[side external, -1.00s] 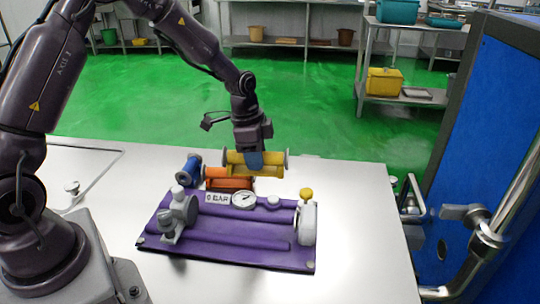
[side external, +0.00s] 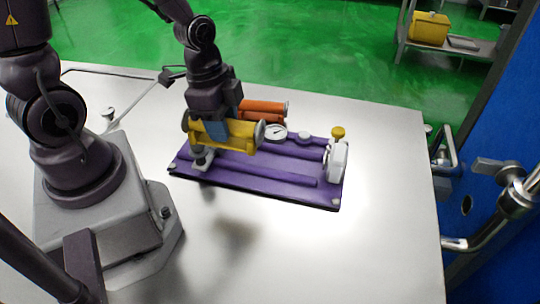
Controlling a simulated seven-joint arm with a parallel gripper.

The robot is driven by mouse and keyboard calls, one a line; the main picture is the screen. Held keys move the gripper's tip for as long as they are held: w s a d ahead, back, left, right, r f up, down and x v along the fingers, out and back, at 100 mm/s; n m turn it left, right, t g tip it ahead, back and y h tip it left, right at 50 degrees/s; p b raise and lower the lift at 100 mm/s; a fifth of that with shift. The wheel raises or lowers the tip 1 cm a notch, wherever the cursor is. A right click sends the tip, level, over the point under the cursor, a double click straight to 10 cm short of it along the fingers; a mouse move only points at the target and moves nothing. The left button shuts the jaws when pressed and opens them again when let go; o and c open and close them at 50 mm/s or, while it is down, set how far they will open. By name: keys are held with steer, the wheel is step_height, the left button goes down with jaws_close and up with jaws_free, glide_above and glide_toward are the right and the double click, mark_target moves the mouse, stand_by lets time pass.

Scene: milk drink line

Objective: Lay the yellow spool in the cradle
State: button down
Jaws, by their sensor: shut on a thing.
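The cradle has long rounded ridges, a white end block (side external: 338,160) at the right with a yellow knob, and a grey end fitting (side external: 203,157) at the left, partly hidden by the spool.
An orange spool (side external: 262,107) lies behind the cradle. A round gauge (side external: 275,132) and a small white cap (side external: 304,138) stand along the cradle's back edge. The steel table (side external: 330,260) is bare in front and to the right. A blue door with handles stands off the right edge.

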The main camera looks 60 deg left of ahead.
steer(key=w+f, duration=0.3)
steer(key=w, duration=0.1)
steer(key=w+f, duration=0.3)
steer(key=w, duration=0.2)
steer(key=w+f, duration=0.3)
steer(key=w, duration=0.1)
steer(key=shift+w+f, duration=0.1)
steer(key=shift+w, duration=0.05)
steer(key=shift+w+f, duration=0.25)
steer(key=shift+f, duration=1.6)
steer(key=c, duration=0.8)
jaws_free()
steer(key=shift+f, duration=0.15)
steer(key=shift+o, duration=0.2)
